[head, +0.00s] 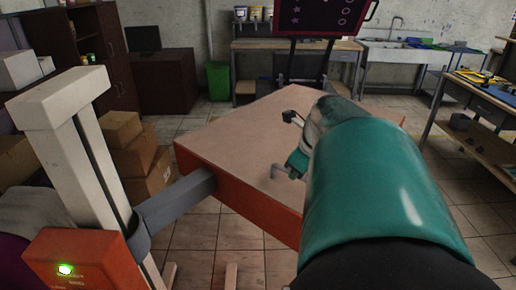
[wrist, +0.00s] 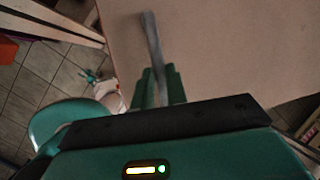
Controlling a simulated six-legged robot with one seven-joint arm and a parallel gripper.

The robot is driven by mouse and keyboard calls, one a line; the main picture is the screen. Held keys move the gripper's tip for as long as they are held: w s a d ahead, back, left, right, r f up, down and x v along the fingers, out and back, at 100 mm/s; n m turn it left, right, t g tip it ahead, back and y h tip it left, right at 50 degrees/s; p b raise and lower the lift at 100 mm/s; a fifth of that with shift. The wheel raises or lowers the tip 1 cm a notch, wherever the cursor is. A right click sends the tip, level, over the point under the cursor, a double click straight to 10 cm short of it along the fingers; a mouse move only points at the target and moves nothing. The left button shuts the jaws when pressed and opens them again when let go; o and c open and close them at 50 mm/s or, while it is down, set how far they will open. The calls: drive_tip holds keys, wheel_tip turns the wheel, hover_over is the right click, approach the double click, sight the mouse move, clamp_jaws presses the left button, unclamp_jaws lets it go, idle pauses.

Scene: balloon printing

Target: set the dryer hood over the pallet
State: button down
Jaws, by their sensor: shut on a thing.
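The dryer hood (head: 245,135) is a wide slab with a pale beige top and orange-red sides. It fills the middle of the head view, joined by a grey bar (head: 175,202) to a white post (head: 85,155). Its pale top (wrist: 225,45) also fills much of the wrist view. My gripper (head: 290,168) is at the hood's near right part, partly hidden by my teal arm. In the wrist view my green fingers (wrist: 158,85) are shut on a grey handle (wrist: 152,38) that stands out over the hood. I cannot make out the pallet in either view.
An orange box with a green light (head: 65,269) sits low on the post. Cardboard boxes (head: 135,150) are stacked at left. A dark screen (head: 322,16) stands behind the hood. A workbench (head: 485,95) is at right. Tiled floor shows around the hood.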

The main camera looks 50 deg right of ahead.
drive_tip(key=shift+s+a+m, duration=0.3)
drive_tip(key=shift+s+a, duration=0.4)
drive_tip(key=shift+s, duration=0.2)
drive_tip(key=shift+s+a+f, duration=0.1)
drive_tip(key=shift+s, duration=0.05)
